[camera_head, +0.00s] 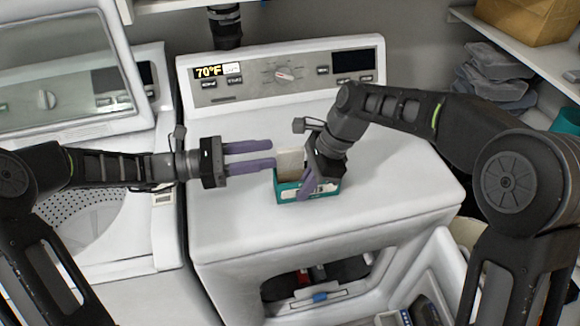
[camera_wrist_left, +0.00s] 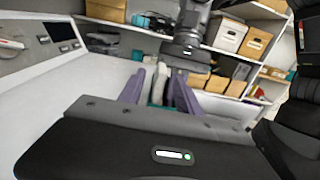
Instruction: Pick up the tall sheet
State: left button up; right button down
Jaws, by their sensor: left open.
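A tall pale sheet (camera_head: 291,163) stands upright in a small teal box (camera_head: 293,192) on the white dryer top. My left gripper (camera_head: 272,155) is open and level, its purple fingertips just left of the sheet. In the left wrist view the sheet (camera_wrist_left: 160,85) appears ahead, between the two open fingers; contact cannot be told. My right gripper (camera_head: 309,184) points down at the right part of the box. Its finger overlaps the box's front, and its other finger is hidden, so its opening cannot be told.
The dryer's control panel (camera_head: 285,74) rises behind. An open-lidded washer (camera_head: 95,215) stands at left. Folded grey cloths (camera_head: 495,75) and a cardboard box (camera_head: 525,18) sit on shelves at right. The dryer top (camera_head: 410,185) is clear to the right.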

aim_at(290, 148)
pick_arm(q)
jog(key=shift+w+d, duration=0.15)
jog(key=shift+d, duration=0.4)
jog(key=shift+x, duration=2.6)
grip_shut()
